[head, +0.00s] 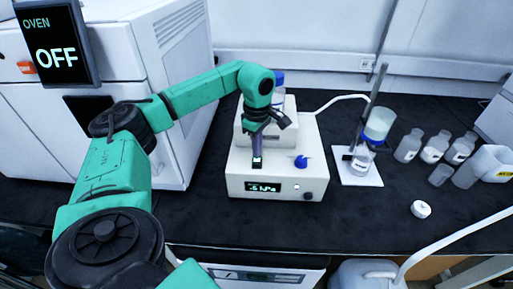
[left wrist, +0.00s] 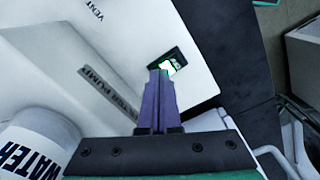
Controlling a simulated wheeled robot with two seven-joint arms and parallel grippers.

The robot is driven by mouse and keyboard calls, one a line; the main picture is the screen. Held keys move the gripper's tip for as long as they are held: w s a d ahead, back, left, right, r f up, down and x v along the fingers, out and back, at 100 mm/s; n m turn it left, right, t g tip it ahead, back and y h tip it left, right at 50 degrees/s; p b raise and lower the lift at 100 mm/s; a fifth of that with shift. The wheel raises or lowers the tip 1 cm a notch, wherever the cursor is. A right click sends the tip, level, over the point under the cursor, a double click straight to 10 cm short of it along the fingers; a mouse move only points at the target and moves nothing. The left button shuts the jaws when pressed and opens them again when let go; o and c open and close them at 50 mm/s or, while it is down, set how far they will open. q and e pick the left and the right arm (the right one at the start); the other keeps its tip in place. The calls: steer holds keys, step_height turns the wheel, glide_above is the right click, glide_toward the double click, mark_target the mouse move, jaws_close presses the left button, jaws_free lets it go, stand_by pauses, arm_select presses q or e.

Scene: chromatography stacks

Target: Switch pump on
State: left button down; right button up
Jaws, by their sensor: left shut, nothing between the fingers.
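The pump (head: 245,165) is a white box on the black bench, with a lit dark display (head: 264,187) on its front. A small dark switch (left wrist: 180,56) there glows green and white. My left gripper (head: 257,166) points down at the pump top, near its front edge. Its purple fingers (left wrist: 160,74) are shut and empty, with their tips at the switch and covering part of it. I cannot tell whether they touch it. My right gripper is not in view.
A blue knob (head: 301,161) sits right of my gripper. A bottle marked "WATER" (left wrist: 38,145) is close to the gripper. A filter stand (head: 376,93) is right of the pump; several bottles (head: 434,147) stand farther right. An oven display (head: 57,54) reads OFF.

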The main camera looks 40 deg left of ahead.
arm_select(q)
step_height(320, 180, up, 7)
steer(key=p, duration=0.6)
steer(key=shift+p, duration=0.3)
steer(key=shift+f, duration=0.1)
